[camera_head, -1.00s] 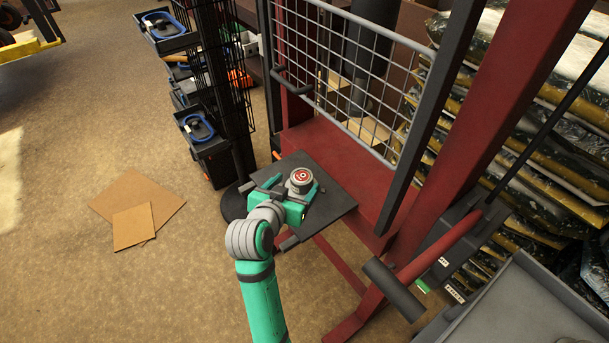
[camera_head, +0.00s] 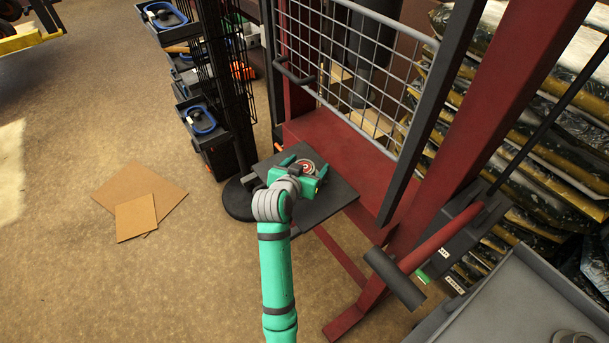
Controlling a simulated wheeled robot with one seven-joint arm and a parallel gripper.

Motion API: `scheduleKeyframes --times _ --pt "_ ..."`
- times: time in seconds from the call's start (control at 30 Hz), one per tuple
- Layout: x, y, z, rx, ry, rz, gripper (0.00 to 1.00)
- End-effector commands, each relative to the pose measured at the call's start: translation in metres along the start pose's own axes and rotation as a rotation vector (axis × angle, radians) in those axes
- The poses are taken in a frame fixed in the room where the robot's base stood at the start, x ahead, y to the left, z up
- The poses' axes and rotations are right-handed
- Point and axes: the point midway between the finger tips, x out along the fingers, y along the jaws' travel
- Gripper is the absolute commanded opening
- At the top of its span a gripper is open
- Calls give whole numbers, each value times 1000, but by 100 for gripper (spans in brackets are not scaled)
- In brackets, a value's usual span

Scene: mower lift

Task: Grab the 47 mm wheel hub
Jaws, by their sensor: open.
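The wheel hub (camera_head: 308,167) is a small round metal piece with a red centre, at the dark square platform (camera_head: 333,198) of the red lift frame. My green gripper (camera_head: 306,170) is over the platform, with one finger to the left of the hub and the other to its right. The fingers are open around the hub. My gripper's body hides the hub's near lower side, so I cannot tell whether a finger touches it.
The red lift frame with a wire mesh guard (camera_head: 365,62) rises just behind the platform. A lever with a dark grip (camera_head: 394,278) juts out at the right. A grey cart (camera_head: 530,300) stands lower right. Cardboard sheets (camera_head: 137,203) lie on the open floor at left.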

Motion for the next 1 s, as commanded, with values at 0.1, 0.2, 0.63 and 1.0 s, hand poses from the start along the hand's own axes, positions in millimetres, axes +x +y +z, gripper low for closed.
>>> scheduleKeyframes --times 0.1,0.2,0.63,1.0 --pt "0 0 0 0 0 0 74" --pt "0 1 0 1 0 1 57" --pt "0 5 -3 4 5 6 1" --pt "-12 1 -28 4 9 0 1"
